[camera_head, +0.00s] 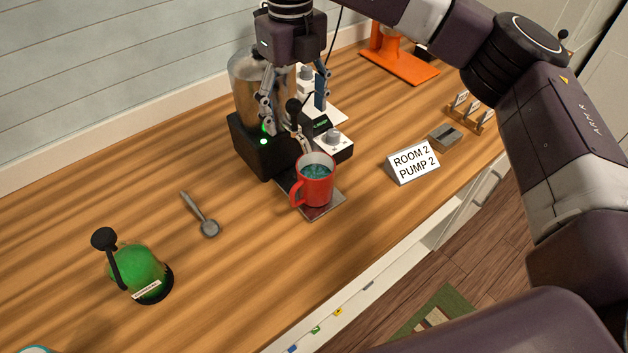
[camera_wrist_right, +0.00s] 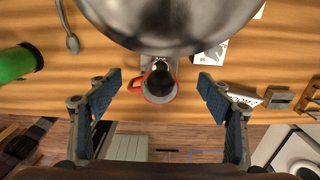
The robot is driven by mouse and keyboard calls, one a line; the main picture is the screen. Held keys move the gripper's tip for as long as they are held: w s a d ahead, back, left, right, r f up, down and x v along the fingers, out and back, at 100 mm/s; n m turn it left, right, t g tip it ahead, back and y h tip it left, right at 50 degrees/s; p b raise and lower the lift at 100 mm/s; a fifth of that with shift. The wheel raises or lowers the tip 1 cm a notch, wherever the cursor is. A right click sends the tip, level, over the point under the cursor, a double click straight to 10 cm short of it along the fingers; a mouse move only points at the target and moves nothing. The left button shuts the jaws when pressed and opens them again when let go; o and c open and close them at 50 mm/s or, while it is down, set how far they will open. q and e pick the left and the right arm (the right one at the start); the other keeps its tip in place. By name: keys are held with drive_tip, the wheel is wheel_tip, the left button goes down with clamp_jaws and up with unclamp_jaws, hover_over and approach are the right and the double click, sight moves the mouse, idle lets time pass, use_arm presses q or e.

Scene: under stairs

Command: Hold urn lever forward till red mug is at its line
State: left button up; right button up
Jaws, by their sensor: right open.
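The red mug (camera_head: 316,186) stands upright on a flat dark plate (camera_head: 323,211) in front of the urn, with bluish liquid inside. Its fill line cannot be made out. The shiny metal urn (camera_head: 244,85) has a dark base with a green light. Its lever's black knob (camera_head: 293,105) sits above the mug. My right gripper (camera_head: 294,108) comes from above, open, with its fingers on either side of the knob and no clear contact. In the right wrist view the knob (camera_wrist_right: 160,82) lies between the spread fingers, over the mug (camera_wrist_right: 147,97). My left gripper is out of view.
A white device with dials (camera_head: 333,139) stands close right of the lever. A "ROOM 2 PUMP 2" sign (camera_head: 412,163), a grey block (camera_head: 445,137) and an orange stand (camera_head: 400,64) are farther right. The front counter is clear.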

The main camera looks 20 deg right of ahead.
drive_tip(key=shift+s+r+p, duration=0.1)
drive_tip(key=shift+r+p, duration=2.45)
drive_tip(key=shift+r, duration=1.45)
